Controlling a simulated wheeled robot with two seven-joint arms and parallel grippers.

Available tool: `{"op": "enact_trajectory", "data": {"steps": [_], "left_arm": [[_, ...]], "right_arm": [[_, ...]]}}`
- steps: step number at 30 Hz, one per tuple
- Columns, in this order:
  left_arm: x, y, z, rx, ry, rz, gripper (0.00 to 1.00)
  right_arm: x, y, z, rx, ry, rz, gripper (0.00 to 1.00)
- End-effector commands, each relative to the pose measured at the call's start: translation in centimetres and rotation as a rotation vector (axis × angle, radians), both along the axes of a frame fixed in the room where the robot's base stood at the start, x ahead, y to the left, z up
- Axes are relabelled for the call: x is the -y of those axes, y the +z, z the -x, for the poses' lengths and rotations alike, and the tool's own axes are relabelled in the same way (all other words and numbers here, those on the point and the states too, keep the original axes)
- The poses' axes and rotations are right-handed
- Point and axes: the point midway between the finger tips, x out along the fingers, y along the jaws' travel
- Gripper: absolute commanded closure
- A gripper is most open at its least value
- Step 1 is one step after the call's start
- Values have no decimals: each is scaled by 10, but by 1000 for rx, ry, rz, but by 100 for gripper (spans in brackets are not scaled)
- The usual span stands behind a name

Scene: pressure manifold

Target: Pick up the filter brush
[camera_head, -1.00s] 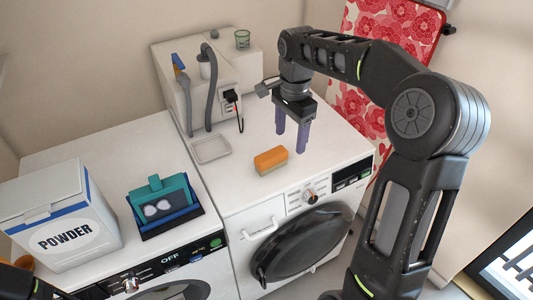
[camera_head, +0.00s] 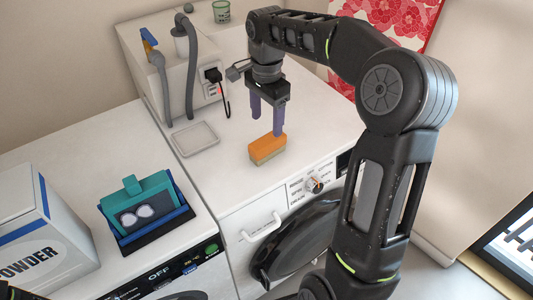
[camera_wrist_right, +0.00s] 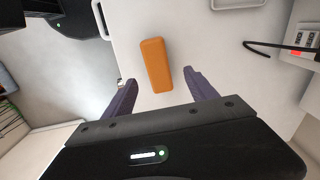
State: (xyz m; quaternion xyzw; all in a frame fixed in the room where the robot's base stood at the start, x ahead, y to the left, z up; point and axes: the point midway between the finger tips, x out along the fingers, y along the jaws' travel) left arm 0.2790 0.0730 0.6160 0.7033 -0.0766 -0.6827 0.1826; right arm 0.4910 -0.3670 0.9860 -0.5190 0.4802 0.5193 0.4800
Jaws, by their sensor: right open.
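The filter brush appears to be the orange block (camera_head: 266,147) with a paler yellow-green underside, lying flat on the right white machine's top. In the right wrist view the orange block (camera_wrist_right: 156,65) lies ahead of and roughly between the two fingers, its length running away from the palm. My right gripper (camera_head: 267,124) points down just above and behind the block, its purple fingers spread and empty. In the head view one fingertip overlaps the block's far edge; whether it touches is unclear. My left gripper is out of view.
A shallow grey tray (camera_head: 196,140) lies left of the block. A teal-and-blue holder (camera_head: 146,212) and a powder box (camera_head: 35,235) stand on the left machine. The machine top around the block is clear.

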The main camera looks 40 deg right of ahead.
Motion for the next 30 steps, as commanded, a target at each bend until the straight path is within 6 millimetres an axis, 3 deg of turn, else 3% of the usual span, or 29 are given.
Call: {"op": "enact_trajectory", "data": {"steps": [11,19,30], "left_arm": [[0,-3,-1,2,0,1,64],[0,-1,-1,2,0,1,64],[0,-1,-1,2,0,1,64]], "right_arm": [[0,-4,0,0,0,0,34],[0,-28,1,-2,1,-1,34],[0,-32,1,-1,0,-1,34]]}}
